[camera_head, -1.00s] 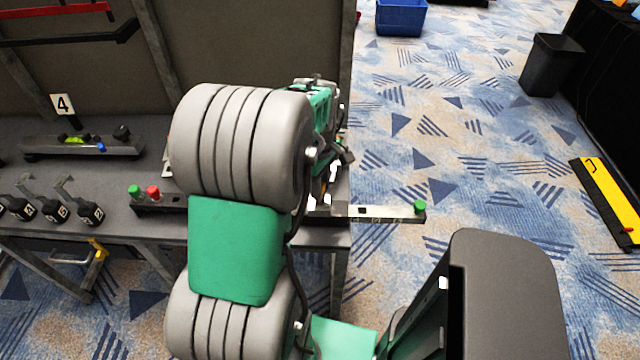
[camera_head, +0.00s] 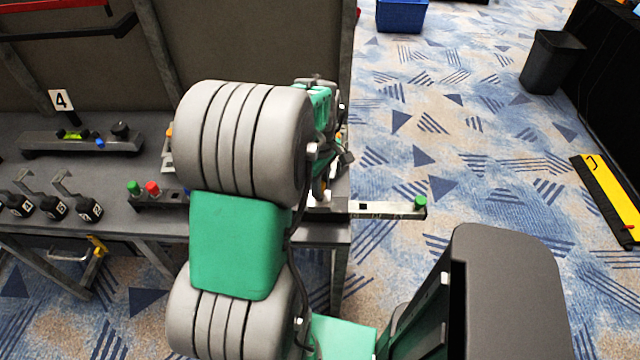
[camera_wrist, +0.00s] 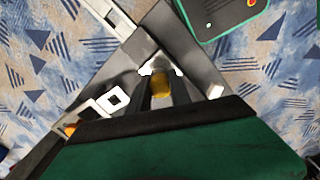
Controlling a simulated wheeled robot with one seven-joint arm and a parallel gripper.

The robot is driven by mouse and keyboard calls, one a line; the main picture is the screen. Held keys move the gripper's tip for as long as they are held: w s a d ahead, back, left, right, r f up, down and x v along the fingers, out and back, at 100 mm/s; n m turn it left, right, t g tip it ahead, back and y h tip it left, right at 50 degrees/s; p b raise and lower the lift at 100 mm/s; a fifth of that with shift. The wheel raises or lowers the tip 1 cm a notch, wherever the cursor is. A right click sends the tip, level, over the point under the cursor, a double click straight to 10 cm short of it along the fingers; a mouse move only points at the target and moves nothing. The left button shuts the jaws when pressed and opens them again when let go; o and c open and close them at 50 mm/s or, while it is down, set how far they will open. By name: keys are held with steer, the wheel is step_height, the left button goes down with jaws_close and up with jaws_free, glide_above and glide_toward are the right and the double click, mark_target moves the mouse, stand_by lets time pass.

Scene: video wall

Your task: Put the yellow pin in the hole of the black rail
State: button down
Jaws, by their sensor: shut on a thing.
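The yellow pin (camera_wrist: 161,86) is between the two fingers of my gripper (camera_wrist: 160,88) in the wrist view, over the grey table top. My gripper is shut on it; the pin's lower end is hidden. In the head view my arm hides the gripper and the pin. A dark rail (camera_head: 172,206) with a green knob (camera_head: 134,187) and a red knob (camera_head: 152,188) lies on the table, partly hidden behind my arm. I cannot see its hole clearly.
A pale bar (camera_head: 385,210) with a green knob (camera_head: 420,201) juts past the table's right edge. A white square piece with a dark opening (camera_wrist: 113,99) lies left of my gripper. Several numbered black blocks (camera_head: 55,207) and a level-like tool (camera_head: 75,142) stand at left.

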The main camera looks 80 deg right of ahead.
steer(key=shift+f+b, duration=0.3)
steer(key=shift+f, duration=0.35)
steer(key=c, duration=1.1)
jaws_free()
steer(key=shift+o, duration=0.3)
steer(key=o, duration=0.4)
steer(key=shift+r, duration=0.1)
steer(key=shift+r+p, duration=2.65)
steer(key=shift+r, duration=0.8)
